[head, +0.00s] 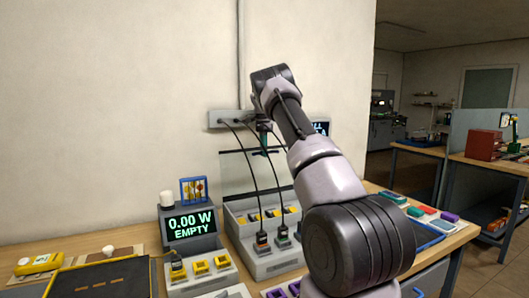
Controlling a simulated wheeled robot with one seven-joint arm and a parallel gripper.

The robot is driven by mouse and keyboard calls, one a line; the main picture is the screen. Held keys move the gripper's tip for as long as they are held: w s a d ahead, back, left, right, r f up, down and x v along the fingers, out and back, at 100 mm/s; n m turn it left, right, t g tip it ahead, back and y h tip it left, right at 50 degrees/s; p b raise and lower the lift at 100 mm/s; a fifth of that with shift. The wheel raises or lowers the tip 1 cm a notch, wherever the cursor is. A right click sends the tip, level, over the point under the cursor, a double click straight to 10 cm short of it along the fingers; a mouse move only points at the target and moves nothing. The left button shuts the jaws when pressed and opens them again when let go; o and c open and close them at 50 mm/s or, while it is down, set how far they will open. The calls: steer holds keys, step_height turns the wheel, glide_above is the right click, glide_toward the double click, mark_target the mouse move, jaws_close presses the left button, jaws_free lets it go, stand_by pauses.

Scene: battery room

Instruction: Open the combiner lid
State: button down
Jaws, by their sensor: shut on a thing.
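The combiner (238,232) is a pale grey box on the bench with yellow and dark sockets in its top. Its clear lid (237,178) has a dark upper edge and stands raised behind the sockets. My gripper (265,152) is at the lid's dark upper edge and looks shut on it. The fingertips are small and partly hidden by my arm, so the exact grip is unclear. My arm covers the right part of the combiner and lid.
Black cables hang from a grey wall box (226,119) in front of the lid into plugs on the combiner. A display (191,225) reading "0.00 W EMPTY" stands to its left. A dark tray (100,279) lies at front left. Coloured blocks (415,211) lie at right.

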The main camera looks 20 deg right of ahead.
steer(key=shift+a, duration=0.15)
steer(key=c, duration=0.8)
jaws_free()
steer(key=shift+c, duration=0.2)
steer(key=shift+r, duration=0.1)
steer(key=shift+r, duration=0.3)
step_height(320, 180, up, 10)
steer(key=shift+w, duration=0.4)
steer(key=shift+s, duration=0.1)
